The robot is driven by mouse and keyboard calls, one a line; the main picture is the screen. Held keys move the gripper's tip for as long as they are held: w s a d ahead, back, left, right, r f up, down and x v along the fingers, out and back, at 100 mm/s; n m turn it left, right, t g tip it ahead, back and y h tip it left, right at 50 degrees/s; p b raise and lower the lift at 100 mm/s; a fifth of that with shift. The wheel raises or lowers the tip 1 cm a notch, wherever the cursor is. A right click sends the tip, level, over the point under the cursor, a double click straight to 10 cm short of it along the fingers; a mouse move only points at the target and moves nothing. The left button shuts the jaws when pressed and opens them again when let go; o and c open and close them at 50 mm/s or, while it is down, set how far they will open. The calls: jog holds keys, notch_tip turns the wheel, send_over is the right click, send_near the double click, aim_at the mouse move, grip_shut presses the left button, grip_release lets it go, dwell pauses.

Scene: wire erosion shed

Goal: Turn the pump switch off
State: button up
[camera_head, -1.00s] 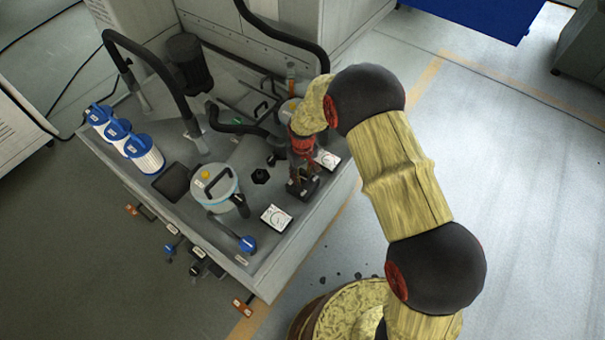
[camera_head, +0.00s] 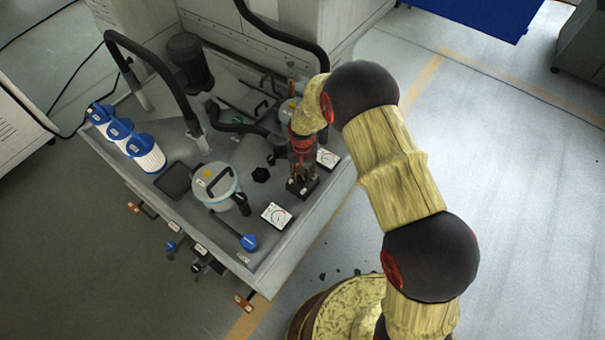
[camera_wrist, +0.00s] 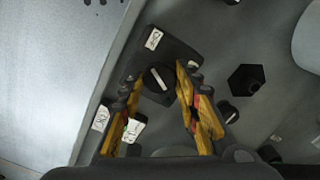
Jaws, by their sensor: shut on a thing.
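The pump switch is a black box with a round black knob (camera_wrist: 158,78) that has a white pointer line. In the wrist view the line slants from upper left to lower right. White labels lie on either side of the knob, and their small print is not clear. My gripper (camera_wrist: 157,82) has its yellow fingers on both sides of the knob, shut on it. In the head view my gripper (camera_head: 302,166) points down onto the black switch box (camera_head: 303,188) near the right edge of the bench, and its fingers hide the knob.
Several blue-and-white filters (camera_head: 146,153) stand far left. Open floor lies right.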

dwell(0.4)
jog(key=o, duration=1.2)
jog(key=shift+c, duration=0.2)
jog(key=shift+r, duration=0.1)
notch_tip(320, 180, up, 12)
jog(key=s+d+r+t, duration=0.2)
jog(key=s+d+r, duration=0.3)
jog(key=s+r, duration=0.4)
jog(key=s+d+r+t, duration=0.1)
jog(key=s+d+r, duration=0.5)
jog(key=s+r, duration=0.3)
jog(key=s+d+r+n+t, duration=0.1)
jog(key=s+d+r+t, duration=0.1)
jog(key=s+d+r, duration=0.3)
jog(key=s+r, duration=0.4)
jog(key=r, duration=0.4)
jog(key=shift+s+d+r+t, duration=0.25)
jog(key=shift+r+t, duration=0.05)
